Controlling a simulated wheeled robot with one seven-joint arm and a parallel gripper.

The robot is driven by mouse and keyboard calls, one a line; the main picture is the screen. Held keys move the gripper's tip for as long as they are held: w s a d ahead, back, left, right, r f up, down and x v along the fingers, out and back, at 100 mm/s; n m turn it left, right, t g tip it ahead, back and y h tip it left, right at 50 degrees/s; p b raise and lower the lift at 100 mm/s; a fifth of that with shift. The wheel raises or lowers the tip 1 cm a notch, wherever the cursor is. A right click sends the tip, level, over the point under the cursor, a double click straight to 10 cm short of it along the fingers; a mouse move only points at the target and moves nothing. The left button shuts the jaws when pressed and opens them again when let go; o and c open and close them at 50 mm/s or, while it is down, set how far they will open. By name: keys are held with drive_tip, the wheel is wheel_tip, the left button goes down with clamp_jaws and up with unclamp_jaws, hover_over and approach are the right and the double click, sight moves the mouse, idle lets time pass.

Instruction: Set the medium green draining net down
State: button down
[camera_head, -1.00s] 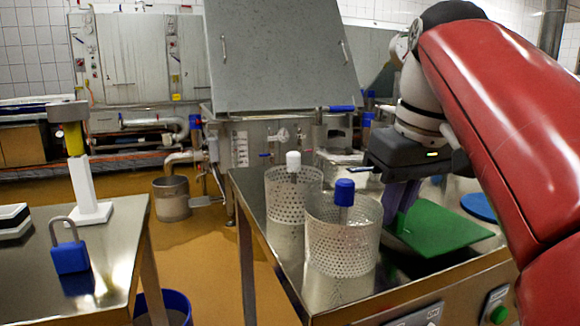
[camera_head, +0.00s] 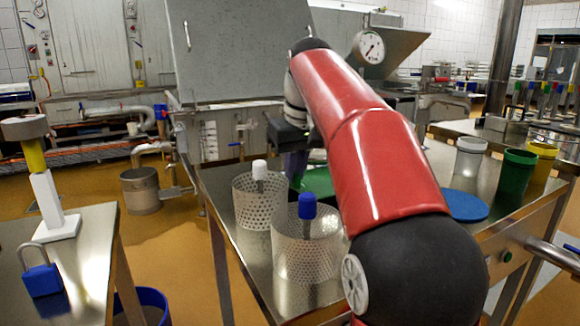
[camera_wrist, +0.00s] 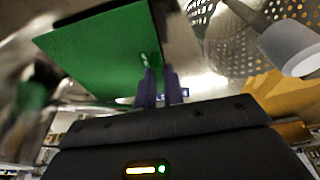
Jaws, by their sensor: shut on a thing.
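The green draining net (camera_head: 318,182) is a flat, square-cornered green sheet. In the head view it is largely hidden behind my red arm. In the wrist view its flat face (camera_wrist: 95,50) fills the upper left. My gripper (camera_head: 296,182) points down behind the perforated moulds. Its two purple fingers (camera_wrist: 160,85) are close together at the net's edge, shut on it. The net is low over the steel table (camera_head: 222,190); I cannot tell whether it touches.
Two perforated moulds, one with a white-topped handle (camera_head: 259,170) and one with a blue-topped handle (camera_head: 307,206), stand in front of my gripper. A blue disc (camera_head: 465,205) lies to the right. White (camera_head: 469,158), green (camera_head: 516,172) and yellow (camera_head: 544,158) containers stand farther right.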

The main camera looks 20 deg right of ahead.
drive_tip(key=shift+w+a+r+p, duration=0.1)
drive_tip(key=shift+w+p, duration=0.1)
drive_tip(key=shift+w, duration=0.25)
drive_tip(key=shift+w+a+r+p, duration=0.1)
drive_tip(key=shift+w+p, duration=0.1)
drive_tip(key=shift+w, duration=0.25)
drive_tip(key=shift+b+x, duration=0.85)
drive_tip(key=shift+s+f+b, duration=0.1)
drive_tip(key=shift+f+b, duration=0.05)
drive_tip(key=shift+b, duration=0.15)
drive_tip(key=shift+f, duration=0.2)
drive_tip(key=c, duration=1.5)
unclamp_jaws()
